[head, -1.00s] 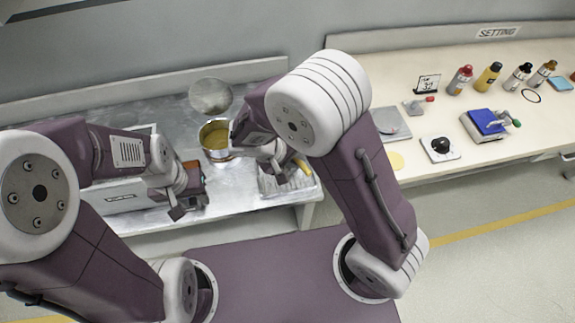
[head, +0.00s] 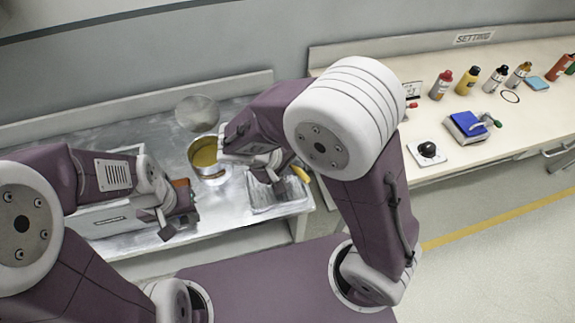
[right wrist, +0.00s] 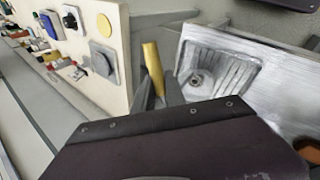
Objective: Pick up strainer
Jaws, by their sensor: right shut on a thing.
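My right gripper (head: 278,182) is over the ribbed metal tray with a drain (head: 262,205). In the right wrist view it (right wrist: 158,95) is shut on a yellow rod-like handle (right wrist: 152,68). The handle also shows in the head view (head: 300,173). It may be the strainer's handle; no mesh bowl can be made out on it. The tray (right wrist: 225,70) lies just right of the fingers in the wrist view. My left gripper (head: 172,222) is at the front edge of the metal counter, and its jaw gap is unclear.
A metal pot with yellow contents (head: 204,156) stands left of my right gripper. A round grey disc (head: 197,112) is behind it. A grey box-like appliance (head: 105,217) is by my left arm. Bottles (head: 467,80) and a blue-topped device (head: 468,123) are on the cream counter.

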